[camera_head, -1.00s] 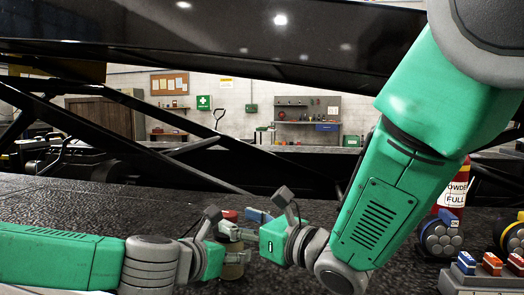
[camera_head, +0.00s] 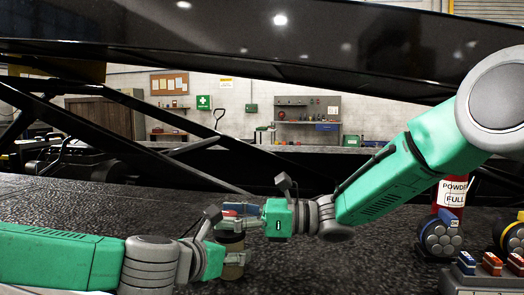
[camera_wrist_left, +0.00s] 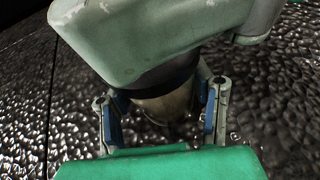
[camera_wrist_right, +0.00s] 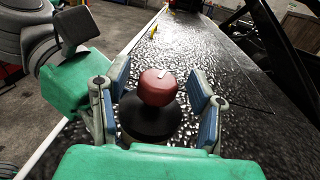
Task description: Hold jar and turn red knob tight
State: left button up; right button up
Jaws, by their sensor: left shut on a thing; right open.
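The jar (camera_head: 233,270) stands on the dark textured belt, brownish with a dark lid. My left gripper (camera_wrist_left: 162,120) is shut on the jar's body, one finger on each side. The left wrist view shows the jar (camera_wrist_left: 165,106) partly covered by my right arm. The red knob (camera_wrist_right: 158,87) sits on top of the black lid (camera_wrist_right: 150,118) in the right wrist view. My right gripper (camera_wrist_right: 162,97) is open, its blue-padded fingers on either side of the knob; I see gaps between pads and knob.
At the right stand a red powder extinguisher (camera_head: 453,192), a blue-rimmed bundle (camera_head: 440,237) and a grey tray (camera_head: 474,282) with blue and red blocks. Black loader beams cross behind the belt. The belt surface around the jar looks clear.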

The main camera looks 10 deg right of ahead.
jog(key=n+g, duration=0.2)
jog(key=g, duration=0.2)
jog(key=n+g, duration=0.3)
jog(key=shift+f+g, duration=0.1)
jog(key=shift+g, duration=0.3)
jog(key=v, duration=1.2)
jog(key=w+a+r+m+t, duration=0.1)
jog(key=w+r+m+t, duration=0.4)
jog(key=m, duration=0.5)
jog(key=w+a+r+m+t, duration=0.1)
jog(key=w+r+m+t, duration=0.4)
jog(key=w+m+t, duration=0.4)
jog(key=shift+w+a+r+m, duration=0.35)
jog(key=shift+a+r+m, duration=0.05)
jog(key=shift+m, duration=0.5)
